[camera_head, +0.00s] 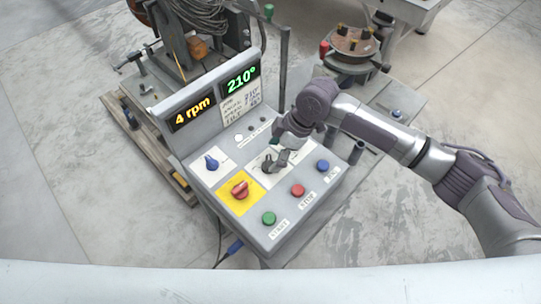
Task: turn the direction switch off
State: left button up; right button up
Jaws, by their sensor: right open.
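The grey control console (305,228) stands in the middle of the view. My right gripper (274,165) reaches in from the right and is open over a white plate (253,166) on the sloped panel. The gripper covers most of this plate, so any switch on it and its setting are hidden. Whether the fingers touch anything there I cannot tell. A blue knob (211,163) sits on another white plate to the left. A red knob (239,189) sits on a yellow plate below it. Labels by the knobs are too small to read. My left gripper is not in view.
A green button (269,218), a red button (298,190) and a blue button (323,165) line the panel's front edge. Displays above read 4 rpm (193,113) and 210° (241,80). Machinery (352,45) stands behind; the floor at left is clear.

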aim_at(269, 161)
jog(key=shift+x, duration=1.8)
jog(key=c, duration=1.2)
jog(key=shift+o, duration=0.2)
jog(key=shift+n, duration=0.4)
jog(key=n+g+b, duration=0.2)
jog(key=n, duration=0.2)
jog(key=shift+w+a+f+b, duration=0.1)
jog(key=shift+w+b, duration=0.05)
jog(key=shift+b, duration=0.25)
jog(key=shift+n+g+h+b, duration=0.55)
jog(key=shift+n+b, duration=0.45)
jog(key=shift+n, duration=1)
jog(key=shift+r, duration=0.2)
